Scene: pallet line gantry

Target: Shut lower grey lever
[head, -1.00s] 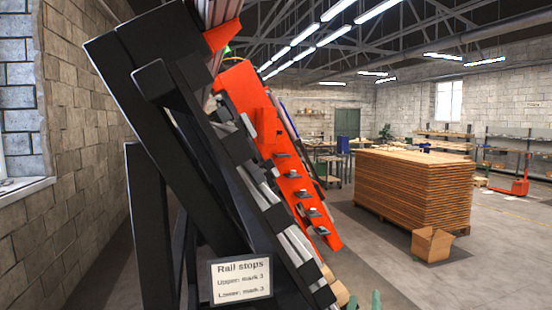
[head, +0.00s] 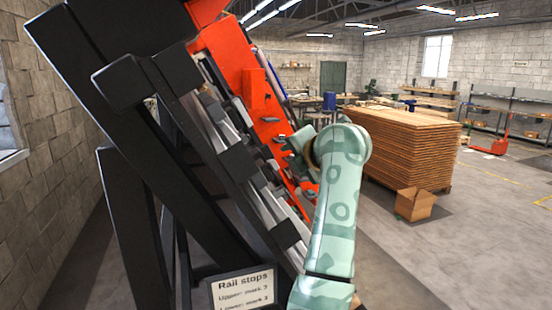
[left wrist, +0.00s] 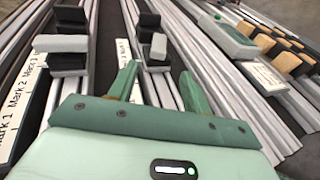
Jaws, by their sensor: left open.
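In the left wrist view a grey lever (left wrist: 61,43) sits on a black stop at the left rail. A second, smaller-looking grey lever (left wrist: 158,46) sits on a black stop at the middle rail. I cannot tell which one is the lower lever, or how far each is shut. My left gripper (left wrist: 158,74) is open and empty, its green fingers apart below the middle lever in the picture. No contact with it shows. In the head view my patterned green arm reaches to the sloping rail frame and hides part of it. My right gripper is not in view.
A sign (head: 241,287) headed "Rail stops" hangs on the black frame (head: 93,100). Mark labels (left wrist: 18,108) run along the left rail. A board stack (head: 410,150) and cardboard box (head: 413,204) stand on the floor beyond.

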